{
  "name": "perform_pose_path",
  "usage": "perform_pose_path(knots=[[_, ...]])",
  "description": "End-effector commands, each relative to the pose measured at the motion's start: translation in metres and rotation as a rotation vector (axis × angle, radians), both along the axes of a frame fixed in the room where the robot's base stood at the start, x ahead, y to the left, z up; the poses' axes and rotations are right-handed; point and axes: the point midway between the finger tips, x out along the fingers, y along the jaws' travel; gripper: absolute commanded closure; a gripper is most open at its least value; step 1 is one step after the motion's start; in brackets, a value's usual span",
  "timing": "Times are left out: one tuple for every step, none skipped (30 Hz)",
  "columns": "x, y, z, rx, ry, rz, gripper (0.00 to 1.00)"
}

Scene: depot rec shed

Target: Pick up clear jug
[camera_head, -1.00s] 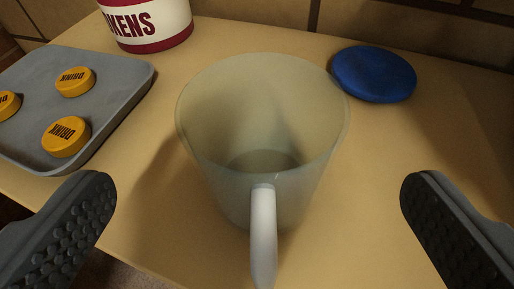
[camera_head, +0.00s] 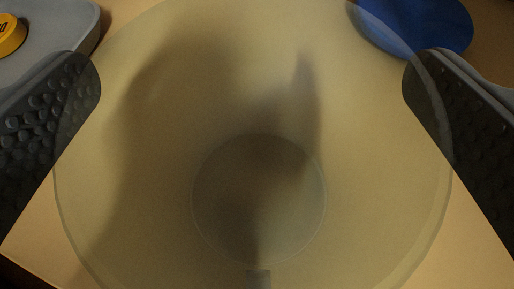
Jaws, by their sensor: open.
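The clear jug (camera_head: 215,110) fills the middle of the view, seen from above into its open mouth. Its round base shows through low in the picture, and a small part of its handle shows at the bottom edge. My gripper (camera_head: 252,85) is open, with one dark studded finger on each side of the jug. The jug's see-through rim overlaps the inner edges of both fingers in the picture. I cannot tell whether either finger touches the jug.
The tan tabletop (camera_head: 485,255) is under the jug. A grey tray (camera_head: 55,25) with a yellow token (camera_head: 10,33) is at the upper left. A blue disc (camera_head: 440,25) lies at the upper right, close beyond the right finger.

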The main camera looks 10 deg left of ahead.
Motion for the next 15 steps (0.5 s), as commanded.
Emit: perform_pose_path(knots=[[0.0000, 0.0001, 0.0002, 0.000, 0.000, 0.000, 0.00], [-0.0001, 0.0001, 0.0004, 0.000, 0.000, 0.000, 0.00], [-0.0002, 0.0002, 0.0003, 0.000, 0.000, 0.000, 0.00], [-0.0001, 0.0002, 0.0005, 0.000, 0.000, 0.000, 0.00], [-0.0001, 0.0002, 0.0005, 0.000, 0.000, 0.000, 0.06], [-0.0001, 0.0003, 0.0005, 0.000, 0.000, 0.000, 0.17], [-0.0002, 0.0003, 0.0006, -0.001, 0.000, 0.000, 0.25], [-0.0002, 0.0003, 0.0005, -0.001, 0.000, 0.000, 0.33], [-0.0002, 0.0003, 0.0005, 0.000, 0.000, 0.001, 0.44], [-0.0002, 0.0003, 0.0006, -0.001, 0.000, 0.001, 0.53], [-0.0002, 0.0003, 0.0006, -0.001, 0.000, 0.001, 0.61], [-0.0003, 0.0004, 0.0008, 0.000, -0.001, 0.001, 0.63], [-0.0003, 0.0004, 0.0008, 0.000, -0.001, 0.001, 0.63], [-0.0003, 0.0004, 0.0008, 0.000, -0.001, 0.001, 0.63], [-0.0002, 0.0004, 0.0008, 0.000, -0.001, 0.001, 0.63]])
